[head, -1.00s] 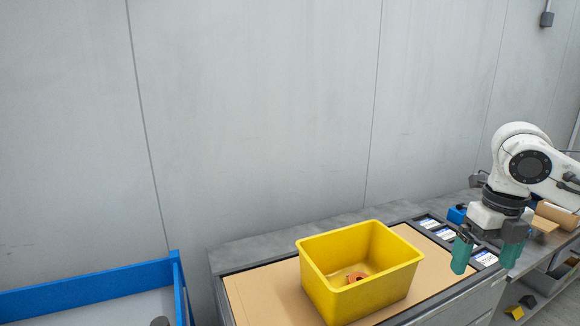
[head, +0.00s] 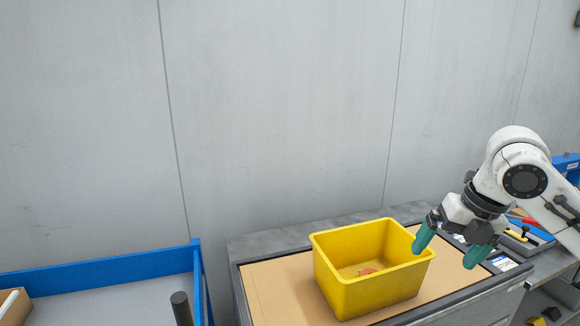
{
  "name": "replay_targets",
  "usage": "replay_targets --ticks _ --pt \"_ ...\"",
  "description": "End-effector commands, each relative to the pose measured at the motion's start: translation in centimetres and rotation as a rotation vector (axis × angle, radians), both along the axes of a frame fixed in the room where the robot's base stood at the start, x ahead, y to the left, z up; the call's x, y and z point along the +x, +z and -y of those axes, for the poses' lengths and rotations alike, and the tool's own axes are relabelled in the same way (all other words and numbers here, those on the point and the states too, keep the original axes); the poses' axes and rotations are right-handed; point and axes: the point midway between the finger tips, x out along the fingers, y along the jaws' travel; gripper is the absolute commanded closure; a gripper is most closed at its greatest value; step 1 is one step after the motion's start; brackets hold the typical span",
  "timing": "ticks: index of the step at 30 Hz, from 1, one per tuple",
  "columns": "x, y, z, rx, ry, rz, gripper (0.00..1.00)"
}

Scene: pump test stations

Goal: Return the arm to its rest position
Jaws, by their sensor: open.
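My gripper (head: 450,247) is at the right in the head view, tilted, with its two teal fingers spread apart and nothing between them. It is above the right part of the workbench, with its left finger close to the right rim of a yellow bin in the picture. I cannot tell whether they touch. The yellow bin (head: 375,293) stands upright on the bench's tan mat (head: 268,283). A small orange-red thing (head: 368,270) lies inside the bin, partly hidden by its front wall.
A blue-walled table or tray (head: 110,268) is at the lower left, with a dark post (head: 181,308) and a cardboard box (head: 14,305). Labelled cards (head: 502,263) lie right of the mat. Tools (head: 520,235) lie on a blue surface at the right. A grey wall stands behind.

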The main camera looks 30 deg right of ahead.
Motion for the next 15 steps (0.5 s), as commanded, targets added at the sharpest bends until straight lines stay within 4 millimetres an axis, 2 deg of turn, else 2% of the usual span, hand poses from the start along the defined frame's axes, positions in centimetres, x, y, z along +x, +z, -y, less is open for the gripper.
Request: replay_targets --ticks 1,5,9,11,15 --pt "1.4 -0.1 -1.3 0.032 -0.021 0.035 0.00" --pt "4.9 -0.3 -4.6 0.137 -0.132 0.131 0.00" --pt "8.6 -1.2 -9.1 0.322 -0.318 0.214 0.00" --pt "9.8 -1.9 -11.0 0.409 -0.410 0.229 0.00" --pt "11.3 -4.5 -15.0 0.606 -0.643 0.210 0.00"
